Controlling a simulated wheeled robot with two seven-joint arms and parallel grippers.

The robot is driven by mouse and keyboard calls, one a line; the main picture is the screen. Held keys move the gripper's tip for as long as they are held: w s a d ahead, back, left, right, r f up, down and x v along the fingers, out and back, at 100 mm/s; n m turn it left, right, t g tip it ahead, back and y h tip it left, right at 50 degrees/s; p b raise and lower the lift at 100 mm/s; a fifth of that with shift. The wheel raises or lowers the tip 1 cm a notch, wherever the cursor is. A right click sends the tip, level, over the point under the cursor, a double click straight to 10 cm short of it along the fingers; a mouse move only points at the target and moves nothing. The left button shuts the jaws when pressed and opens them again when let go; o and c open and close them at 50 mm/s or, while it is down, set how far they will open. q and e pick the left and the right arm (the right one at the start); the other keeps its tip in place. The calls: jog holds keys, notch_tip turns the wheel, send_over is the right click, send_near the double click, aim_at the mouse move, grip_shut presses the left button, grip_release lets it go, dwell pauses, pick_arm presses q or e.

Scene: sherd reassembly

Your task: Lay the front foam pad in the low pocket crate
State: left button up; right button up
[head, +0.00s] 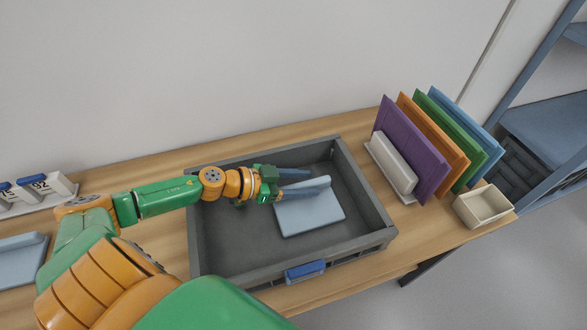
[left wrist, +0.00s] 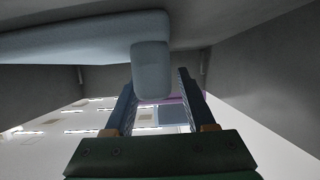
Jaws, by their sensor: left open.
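A light blue foam pad (head: 318,215) with a raised ridge lies flat on the floor of the grey low crate (head: 222,255), right of its middle. My left gripper (head: 305,184) reaches into the crate over the pad's far side. Its jaws are open, with one finger at either side of the ridge. In the left wrist view, the end of the ridge (left wrist: 151,72) stands between the open fingers of my left gripper (left wrist: 155,98), and the pad's slab (left wrist: 65,45) spans the upper left. I cannot tell whether the fingers touch the ridge. My right gripper is out of view.
Another light blue pad (head: 18,265) lies at the left edge. White numbered blocks (head: 38,187) stand behind it. To the right are a rack with purple (head: 405,150), orange, green and blue panels, and a small cream box (head: 484,206). A blue handle (head: 305,271) sits on the crate's front wall.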

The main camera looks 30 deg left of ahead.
pick_arm(q)
jog(key=p+v, duration=0.1)
jog(key=v, duration=0.4)
jog(key=shift+d+r, duration=0.1)
jog(key=shift+p+v, duration=0.35)
jog(key=shift+v, duration=0.45)
